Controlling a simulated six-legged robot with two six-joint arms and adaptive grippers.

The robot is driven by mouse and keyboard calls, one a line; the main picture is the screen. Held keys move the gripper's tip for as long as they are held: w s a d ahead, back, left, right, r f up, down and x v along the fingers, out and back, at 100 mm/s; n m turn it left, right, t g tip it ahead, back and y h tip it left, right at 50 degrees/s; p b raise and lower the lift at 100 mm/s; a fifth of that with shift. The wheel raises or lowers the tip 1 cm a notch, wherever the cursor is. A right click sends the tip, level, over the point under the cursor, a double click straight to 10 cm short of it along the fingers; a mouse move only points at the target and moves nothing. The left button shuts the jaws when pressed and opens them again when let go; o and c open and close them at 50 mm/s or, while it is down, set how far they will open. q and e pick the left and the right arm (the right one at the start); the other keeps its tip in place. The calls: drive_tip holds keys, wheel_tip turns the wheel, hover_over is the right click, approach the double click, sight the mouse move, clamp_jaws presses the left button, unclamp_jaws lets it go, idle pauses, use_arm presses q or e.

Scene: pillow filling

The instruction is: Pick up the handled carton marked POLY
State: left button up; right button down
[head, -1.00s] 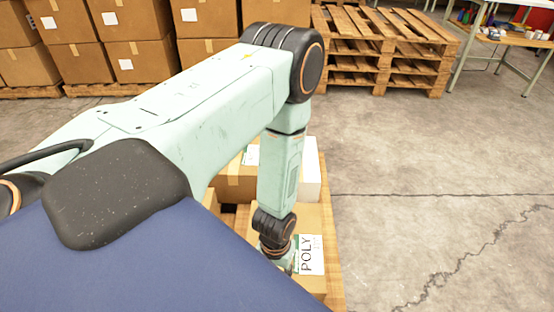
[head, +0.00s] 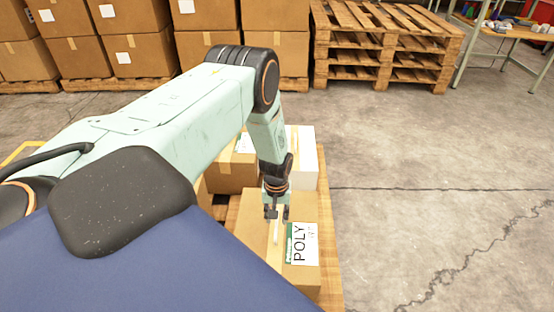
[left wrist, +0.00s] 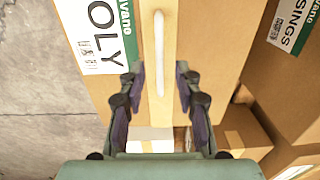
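The brown carton marked POLY (head: 308,275) sits on a wooden pallet. Its white and green label is on the right part of its top, and a white handle strip (head: 276,231) runs along its tape. The carton (left wrist: 205,45) and handle (left wrist: 159,55) also show in the left wrist view. My left gripper (head: 277,214) points down over the far part of the carton, near the handle's far end. My right gripper is out of view.
Behind the POLY carton are another brown carton (head: 230,175) and a white box (head: 304,158). A carton labelled SINGS (left wrist: 289,60) is beside it in the left wrist view. Stacked pallets (head: 380,50) stand farther back. The floor to the right is clear.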

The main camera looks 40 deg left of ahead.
sight(277, 222)
use_arm(q)
drive_tip(key=shift+f+b, duration=0.4)
drive_tip(key=shift+f, duration=0.1)
wheel_tip(277, 222, down, 3)
drive_tip(key=shift+w+a+f+b, duration=0.1)
drive_tip(key=shift+a+f+b, duration=0.1)
drive_tip(key=shift+b, duration=0.95)
drive_tip(key=shift+d+f, duration=0.15)
drive_tip(key=shift+f, duration=0.1)
drive_tip(key=shift+r, duration=0.1)
clamp_jaws()
drive_tip(key=shift+w, duration=0.15)
